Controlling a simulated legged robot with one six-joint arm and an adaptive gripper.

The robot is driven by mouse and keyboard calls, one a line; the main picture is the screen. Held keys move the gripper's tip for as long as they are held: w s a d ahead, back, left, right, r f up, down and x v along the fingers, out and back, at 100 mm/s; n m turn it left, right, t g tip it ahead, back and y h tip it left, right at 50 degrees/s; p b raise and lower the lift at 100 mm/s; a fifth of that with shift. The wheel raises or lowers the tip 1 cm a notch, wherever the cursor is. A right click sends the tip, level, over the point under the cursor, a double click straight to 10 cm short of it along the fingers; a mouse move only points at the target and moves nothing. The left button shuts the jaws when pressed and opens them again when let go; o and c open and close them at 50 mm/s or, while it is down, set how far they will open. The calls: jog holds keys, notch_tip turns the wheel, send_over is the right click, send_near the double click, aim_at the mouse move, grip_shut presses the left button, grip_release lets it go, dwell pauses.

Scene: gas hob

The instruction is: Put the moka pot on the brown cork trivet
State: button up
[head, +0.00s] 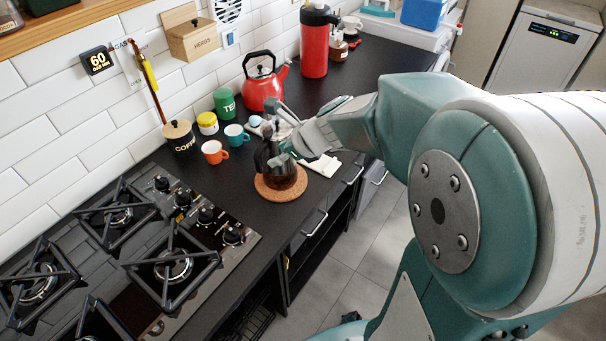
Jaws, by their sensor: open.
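A dark pot (266,158), which I take for the moka pot, stands over the round brown cork trivet (281,193) on the black counter. Its lower part looks brownish and glassy, and it appears to rest on the trivet, with the trivet's rim showing around it. My gripper (283,158) is at the pot's right side, open, with its fingers close to the pot. I cannot tell whether a finger touches the pot. My gripper and wrist hide part of the pot's right side.
An orange mug (214,152), a teal mug (236,135) and a coffee canister (180,138) stand behind left. A red kettle (262,92) and a red flask (314,45) stand further back. The gas hob (150,240) is at left. A white cloth (322,166) lies right of the pot.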

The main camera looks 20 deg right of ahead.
jog(key=s+r+n+h, duration=0.2)
jog(key=s+r+n, duration=0.1)
jog(key=s+n, duration=0.7)
jog(key=s+r+n+g+h, duration=0.1)
jog(key=s+r+n+h, duration=0.2)
jog(key=s+n, duration=0.7)
jog(key=n, duration=0.6)
jog(key=shift+s+d+r+n+g, duration=0.2)
jog(key=shift+s+r+n+g, duration=0.05)
jog(key=shift+s+n+g, duration=0.1)
